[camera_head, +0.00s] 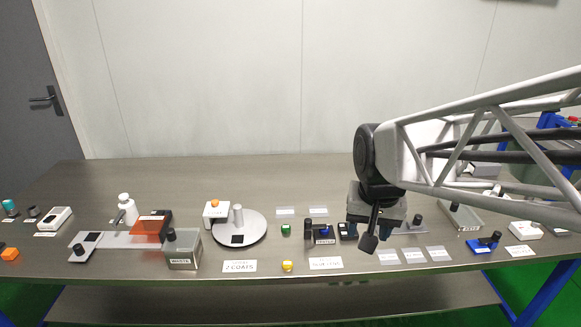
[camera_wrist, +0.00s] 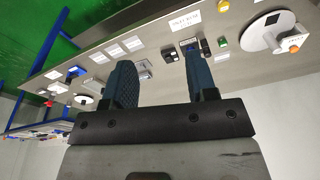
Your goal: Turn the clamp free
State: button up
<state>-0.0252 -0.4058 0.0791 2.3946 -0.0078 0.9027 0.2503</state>
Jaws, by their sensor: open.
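I cannot tell for sure which part is the clamp. A small blue fixture with a black knob (camera_head: 484,244) sits at the right of the bench and may be it. Another dark fixture with a black post (camera_head: 322,234) stands left of my gripper; it also shows in the wrist view (camera_wrist: 188,46). My gripper (camera_head: 370,240) hangs above the bench's front middle, its arm reaching in from the right. In the wrist view my gripper (camera_wrist: 163,72) has its two blue fingers wide apart with nothing between them. My gripper hides part of the bench behind it.
A shallow tray (camera_head: 463,219) is at the right. The back of the bench (camera_head: 240,178) is clear.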

jog(key=w+a+f+m+g, duration=0.1)
jog(key=w+a+f+m, duration=0.15)
jog(key=w, duration=0.55)
jog(key=w+a+f+m, duration=0.1)
jog(key=w+f, duration=0.2)
jog(key=w, duration=0.6)
jog(key=m+g, duration=0.1)
jog(key=m, duration=0.2)
send_over(308, 220)
jog(key=f, duration=1)
jog(key=shift+s+d+f, duration=0.15)
jog(key=shift+s+d, duration=0.05)
jog(key=shift+s, duration=0.1)
jog(key=shift+w+a+f, duration=0.15)
jog(key=shift+w+f, duration=0.2)
jog(key=shift+f, duration=0.05)
jog(key=shift+f, duration=0.15)
jog(key=shift+f, duration=3.75)
jog(key=c, duration=0.9)
